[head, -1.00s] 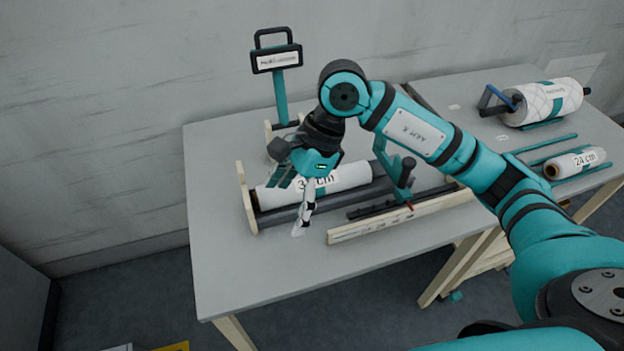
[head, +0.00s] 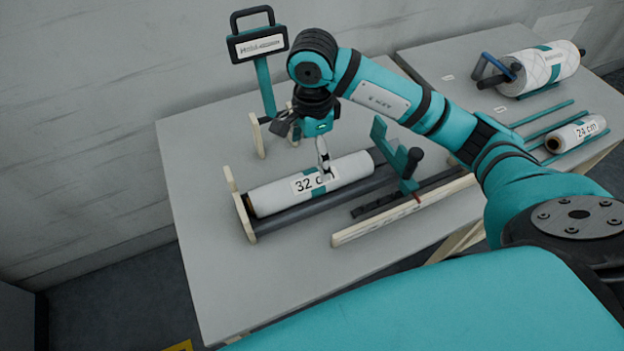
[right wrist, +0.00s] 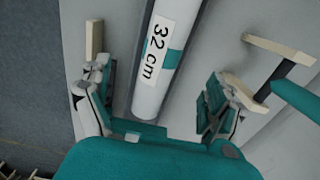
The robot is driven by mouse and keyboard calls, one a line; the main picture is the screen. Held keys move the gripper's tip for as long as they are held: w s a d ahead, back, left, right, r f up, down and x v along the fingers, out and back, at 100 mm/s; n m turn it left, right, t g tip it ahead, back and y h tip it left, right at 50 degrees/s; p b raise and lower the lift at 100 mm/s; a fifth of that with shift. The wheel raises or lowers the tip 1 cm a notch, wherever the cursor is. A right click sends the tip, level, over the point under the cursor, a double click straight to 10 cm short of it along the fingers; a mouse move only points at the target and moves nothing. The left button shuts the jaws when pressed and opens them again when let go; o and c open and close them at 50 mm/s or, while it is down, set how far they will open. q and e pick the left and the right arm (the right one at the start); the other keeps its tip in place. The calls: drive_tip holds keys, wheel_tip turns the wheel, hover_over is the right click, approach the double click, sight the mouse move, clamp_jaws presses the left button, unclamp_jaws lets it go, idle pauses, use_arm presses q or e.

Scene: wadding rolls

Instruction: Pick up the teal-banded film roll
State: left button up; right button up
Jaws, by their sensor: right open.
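A white roll with a teal band and a "32 cm" label (head: 268,196) lies in a cradle of dark bars with a wooden end piece (head: 238,203). In the right wrist view the roll (right wrist: 151,95) runs up the picture between my spread fingers, with a visible gap on both sides. My right gripper (head: 318,150) is open and empty over the roll; one pale finger overlaps the roll beside the label, and the other is hard to make out. Two other rolls show teal bands: a small "24 cm" roll (head: 570,136) and a large quilted roll (head: 538,70). My left gripper is not in view.
A teal post with a black-framed sign (head: 258,45) stands behind the cradle. A teal bracket with a black knob (head: 412,160) and a wooden ruler board (head: 370,225) sit at its front right. The table's front left (head: 215,270) is clear.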

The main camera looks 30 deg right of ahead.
sight(312, 174)
wheel_tip(312, 174, down, 3)
drive_tip(key=shift+f, duration=0.2)
wheel_tip(312, 174, down, 3)
drive_tip(key=shift+w+r+p, duration=0.1)
drive_tip(key=shift+p, duration=0.65)
wheel_tip(312, 174, down, 4)
drive_tip(key=shift+w+d+r+p, duration=0.1)
drive_tip(key=shift+d+r+p, duration=0.1)
drive_tip(key=shift+p, duration=0.3)
drive_tip(key=shift+f, duration=0.25)
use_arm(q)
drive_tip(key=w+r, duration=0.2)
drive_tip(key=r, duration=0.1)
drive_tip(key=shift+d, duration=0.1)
use_arm(e)
drive_tip(key=shift+w+r, duration=0.1)
drive_tip(key=c, duration=1.8)
